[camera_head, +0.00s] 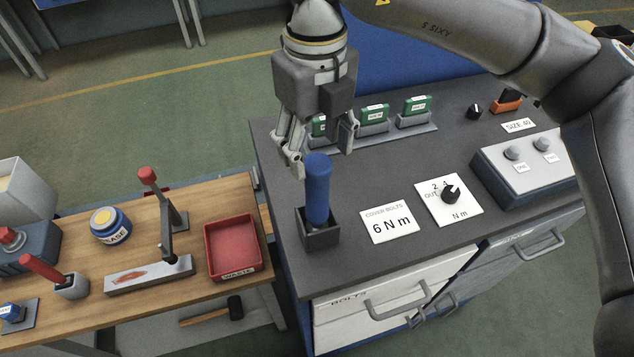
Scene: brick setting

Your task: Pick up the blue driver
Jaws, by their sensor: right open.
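The blue driver (318,190) stands upright in a small dark square holder (321,237) near the left front of the grey bench top. My right gripper (321,160) is above the driver and points down, its fingers spread apart. The fingertips are close to the driver's top, one to each side in the picture. I cannot tell whether they touch it. The driver's lower end is hidden inside the holder. My left gripper is not in view.
Cards reading "6 Nm" (390,224) and a dial (450,194) lie right of the holder. Green items in a rack (372,117) stand behind. A wooden table (205,292) at left holds a red waste tray (233,275) and a red-knobbed lever (148,175).

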